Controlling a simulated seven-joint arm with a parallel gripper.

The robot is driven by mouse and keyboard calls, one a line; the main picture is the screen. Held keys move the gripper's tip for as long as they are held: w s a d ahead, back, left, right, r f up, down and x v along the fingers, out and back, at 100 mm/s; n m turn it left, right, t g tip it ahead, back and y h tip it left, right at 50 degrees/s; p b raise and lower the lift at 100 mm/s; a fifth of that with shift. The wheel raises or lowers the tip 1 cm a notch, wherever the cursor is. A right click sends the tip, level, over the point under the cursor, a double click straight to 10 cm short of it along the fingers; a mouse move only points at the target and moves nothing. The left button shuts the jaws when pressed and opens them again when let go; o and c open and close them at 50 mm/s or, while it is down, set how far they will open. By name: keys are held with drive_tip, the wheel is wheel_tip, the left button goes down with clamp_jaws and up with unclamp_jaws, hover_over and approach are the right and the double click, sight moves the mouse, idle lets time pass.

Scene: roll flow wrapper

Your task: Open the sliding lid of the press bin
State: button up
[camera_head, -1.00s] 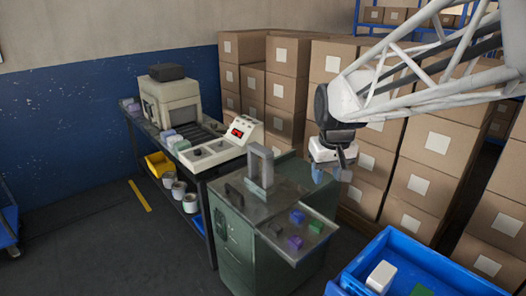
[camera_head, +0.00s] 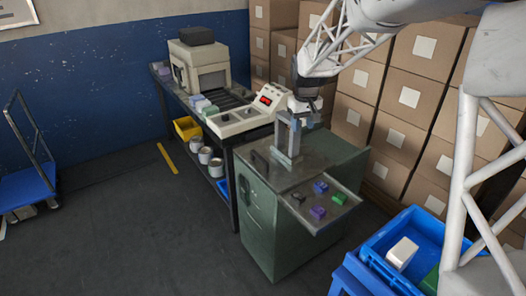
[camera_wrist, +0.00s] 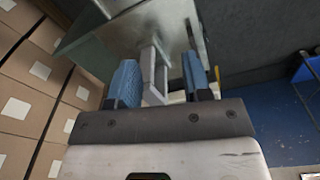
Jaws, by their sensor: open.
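The press bin appears to be the green cabinet (camera_head: 262,215) with a grey metal top (camera_head: 325,160). A grey upright press frame (camera_head: 282,138) stands on the top. My gripper (camera_head: 302,122) is at the frame's upper end, just behind it. In the wrist view my gripper's blue fingers (camera_wrist: 160,82) are apart, with the grey frame (camera_wrist: 149,72) showing between them. I cannot tell whether they touch it.
A side shelf (camera_head: 318,227) on the cabinet's front holds several small coloured blocks and a dark piece. A bench with a control box (camera_head: 240,120) stands behind left. Stacked cartons (camera_head: 375,90) are close behind my arm. A blue crate (camera_head: 375,255) is at front right.

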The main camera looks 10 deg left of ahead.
drive_tip(key=w+a+f+n, duration=0.2)
drive_tip(key=w+a+f, duration=0.6)
drive_tip(key=w+a, duration=0.1)
drive_tip(key=n, duration=0.1)
hover_over(260, 156)
drive_tip(key=shift+g, duration=0.4)
wheel_tip(260, 156, down, 9)
drive_tip(key=shift+a+f, duration=0.15)
drive_tip(key=shift+f, duration=0.1)
drive_tip(key=shift+f, duration=3.8)
drive_tip(key=shift+c, duration=0.4)
clamp_jaws()
